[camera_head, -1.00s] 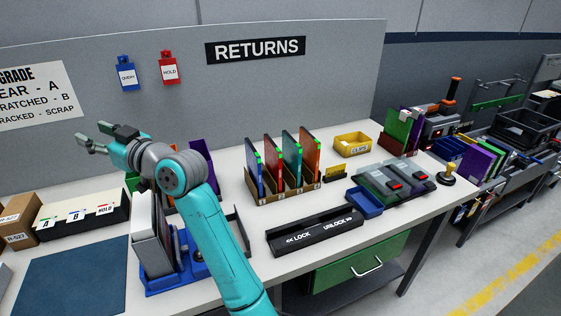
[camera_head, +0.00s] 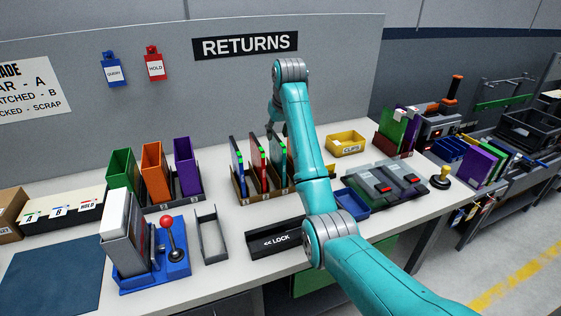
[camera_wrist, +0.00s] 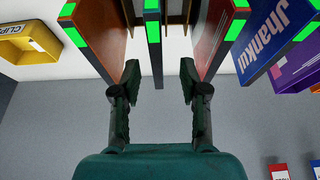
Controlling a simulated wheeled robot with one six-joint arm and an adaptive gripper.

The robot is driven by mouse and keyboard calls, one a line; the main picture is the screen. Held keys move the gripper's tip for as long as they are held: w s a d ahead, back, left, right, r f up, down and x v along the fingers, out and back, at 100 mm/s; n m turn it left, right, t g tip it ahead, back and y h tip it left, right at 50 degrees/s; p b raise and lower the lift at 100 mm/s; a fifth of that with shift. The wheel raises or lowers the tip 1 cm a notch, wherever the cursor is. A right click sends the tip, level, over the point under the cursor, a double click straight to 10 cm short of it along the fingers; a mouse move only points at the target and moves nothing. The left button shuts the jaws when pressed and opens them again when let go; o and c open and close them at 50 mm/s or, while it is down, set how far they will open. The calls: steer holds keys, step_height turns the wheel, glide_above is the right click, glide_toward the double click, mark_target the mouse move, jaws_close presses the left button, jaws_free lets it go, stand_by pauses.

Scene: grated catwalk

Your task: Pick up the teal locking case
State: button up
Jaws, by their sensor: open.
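The teal locking case (camera_head: 279,160) stands upright in the cardboard rack in the head view, partly hidden by my arm and gripper. A red case (camera_head: 257,158) stands to its left; the orange case on its other side is mostly behind my arm. My gripper (camera_head: 273,122) is at the top of the teal case. In the wrist view the thin teal case (camera_wrist: 158,62) lies between the two open fingers of my gripper (camera_wrist: 160,76), with space on both sides. The orange case (camera_wrist: 100,35) and red case (camera_wrist: 208,38) flank it there.
A blue case (camera_head: 236,160) stands at the rack's left end. A yellow CLIPS bin (camera_head: 346,145) is to the right. A black LOCK/UNLOCK bar (camera_head: 272,241) lies in front of the rack. The grey RETURNS panel (camera_head: 200,100) rises behind.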

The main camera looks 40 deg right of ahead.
mark_target(277, 138)
steer(key=x, duration=0.3)
steer(key=shift+x, duration=2.7)
steer(key=shift+s+d+f, duration=0.15)
steer(key=shift+f, duration=0.15)
jaws_close()
